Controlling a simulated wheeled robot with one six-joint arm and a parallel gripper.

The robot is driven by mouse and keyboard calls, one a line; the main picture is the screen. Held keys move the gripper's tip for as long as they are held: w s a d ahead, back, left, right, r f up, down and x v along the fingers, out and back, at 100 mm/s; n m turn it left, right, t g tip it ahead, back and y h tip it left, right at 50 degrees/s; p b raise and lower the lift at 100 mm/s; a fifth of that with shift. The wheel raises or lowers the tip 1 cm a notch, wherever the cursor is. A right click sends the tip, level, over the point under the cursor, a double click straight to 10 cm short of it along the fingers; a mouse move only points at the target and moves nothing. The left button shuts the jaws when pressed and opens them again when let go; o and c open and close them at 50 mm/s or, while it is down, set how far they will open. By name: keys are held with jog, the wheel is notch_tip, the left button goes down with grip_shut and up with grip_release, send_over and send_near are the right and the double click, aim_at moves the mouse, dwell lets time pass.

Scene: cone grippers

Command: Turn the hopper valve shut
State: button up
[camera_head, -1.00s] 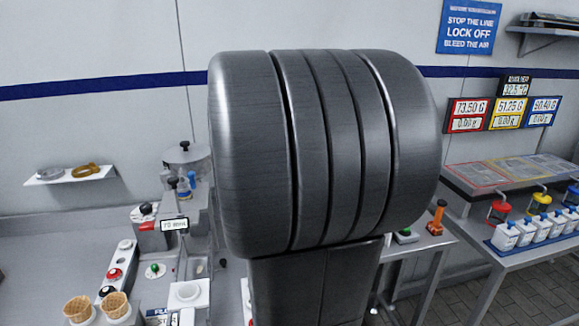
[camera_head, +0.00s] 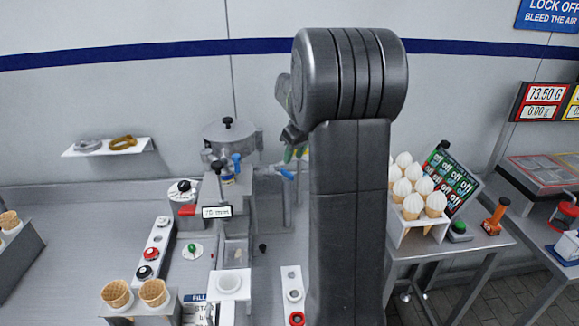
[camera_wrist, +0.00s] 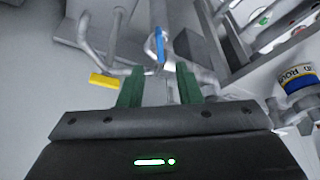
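A grey hopper (camera_head: 232,137) with a black-knobbed lid stands on the machine in the head view. One blue lever (camera_head: 237,162) is on its front; another blue handle (camera_head: 287,174) is to the right, just below my gripper (camera_head: 293,152). My gripper is partly hidden by my arm. In the wrist view my gripper (camera_wrist: 159,88) has its two green fingers apart, with nothing clamped between them. A blue lever (camera_wrist: 160,47) on a grey pipe is just beyond the fingertips. A yellow handle (camera_wrist: 103,80) is left of the fingers. I cannot tell which handle is the hopper valve.
A jar with a blue and yellow label (camera_wrist: 299,80) is at the wrist view's right. Two waffle cones (camera_head: 136,293) stand in a holder at the front. A rack of filled cones (camera_head: 420,210) is right of my arm. A wall shelf (camera_head: 107,147) is at left.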

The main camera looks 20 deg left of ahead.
aim_at(287, 171)
jog(key=p+x, duration=0.1)
jog(key=x, duration=0.6)
grip_shut()
